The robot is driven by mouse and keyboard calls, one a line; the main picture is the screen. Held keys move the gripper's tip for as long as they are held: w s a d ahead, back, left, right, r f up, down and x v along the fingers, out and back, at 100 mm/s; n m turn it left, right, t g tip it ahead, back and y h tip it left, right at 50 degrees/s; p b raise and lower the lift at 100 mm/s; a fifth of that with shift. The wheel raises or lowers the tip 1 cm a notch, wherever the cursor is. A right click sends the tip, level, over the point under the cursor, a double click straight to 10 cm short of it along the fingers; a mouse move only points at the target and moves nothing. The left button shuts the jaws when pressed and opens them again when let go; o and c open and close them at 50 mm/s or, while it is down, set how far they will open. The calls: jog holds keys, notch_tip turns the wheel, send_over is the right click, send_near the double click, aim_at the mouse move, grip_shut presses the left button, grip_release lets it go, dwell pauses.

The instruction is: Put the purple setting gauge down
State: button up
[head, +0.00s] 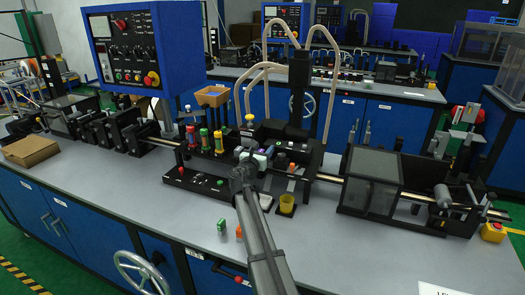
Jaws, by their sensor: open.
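My arm reaches in from the bottom edge, and my gripper (243,174) is over the front middle of the black machine (190,178). The gripper is small and dark here, and its fingers blend into the machine parts behind it. It is open. A small purplish patch shows among pale blocks just beyond and right of the gripper. I cannot tell whether it is the purple setting gauge, or whether it touches the fingers. No other purple gauge can be made out on the bench.
A small green item (222,227) and an orange one (239,232) stand on the grey bench (335,250), left of my arm. A blue control box (135,48) overhangs the left side. The bench's front right is mostly clear.

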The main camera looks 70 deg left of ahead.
jog(key=shift+r, duration=0.15)
jog(key=v, duration=1.2)
jog(key=shift+w+d, duration=0.1)
dwell(0.3)
